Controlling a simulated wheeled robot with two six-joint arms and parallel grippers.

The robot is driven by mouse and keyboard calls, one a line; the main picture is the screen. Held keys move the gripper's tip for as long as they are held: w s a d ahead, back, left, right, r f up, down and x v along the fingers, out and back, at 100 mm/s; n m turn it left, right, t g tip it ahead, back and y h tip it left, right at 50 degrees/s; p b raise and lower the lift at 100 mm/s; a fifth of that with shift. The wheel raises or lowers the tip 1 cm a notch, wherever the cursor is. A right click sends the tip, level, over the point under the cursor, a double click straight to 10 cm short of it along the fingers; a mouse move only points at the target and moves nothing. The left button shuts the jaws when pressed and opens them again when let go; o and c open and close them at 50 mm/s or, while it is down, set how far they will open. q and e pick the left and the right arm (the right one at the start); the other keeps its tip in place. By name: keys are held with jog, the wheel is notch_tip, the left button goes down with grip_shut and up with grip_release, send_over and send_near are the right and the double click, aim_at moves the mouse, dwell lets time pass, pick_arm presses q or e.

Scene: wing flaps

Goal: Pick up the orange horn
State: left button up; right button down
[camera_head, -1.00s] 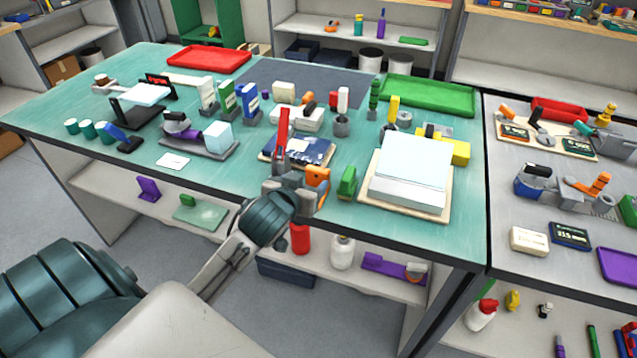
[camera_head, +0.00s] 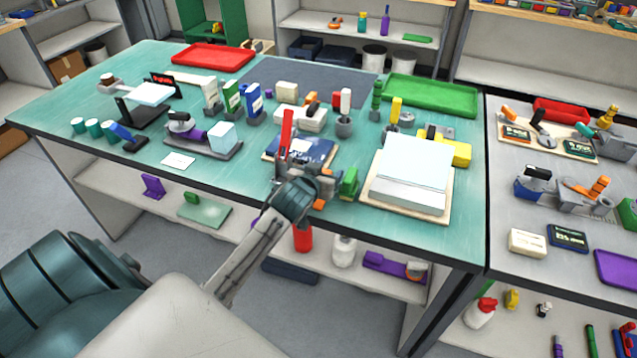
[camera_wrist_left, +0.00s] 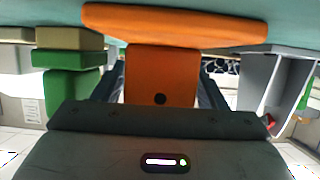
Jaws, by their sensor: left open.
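The orange horn (camera_head: 326,173) is at the front edge of the teal table, mostly hidden behind my left gripper (camera_head: 304,178) in the head view. In the left wrist view the orange horn (camera_wrist_left: 162,75) fills the middle, with a wide flat bar and a narrower block with a dark hole. The dark fingers of my left gripper (camera_wrist_left: 160,92) are on both sides of that block. The gripper is open around it; whether a finger touches it I cannot tell. My right gripper is out of view.
A green block (camera_head: 348,183) stands close to the right of the horn; it also shows in the left wrist view (camera_wrist_left: 70,80). A dark blue panel with a red upright piece (camera_head: 287,130) is just behind. A white slab (camera_head: 412,172) lies further right.

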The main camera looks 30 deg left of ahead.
pick_arm(q)
jog(key=c, duration=0.7)
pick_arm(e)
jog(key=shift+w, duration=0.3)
pick_arm(q)
jog(key=shift+r, duration=0.15)
jog(key=shift+c, duration=0.2)
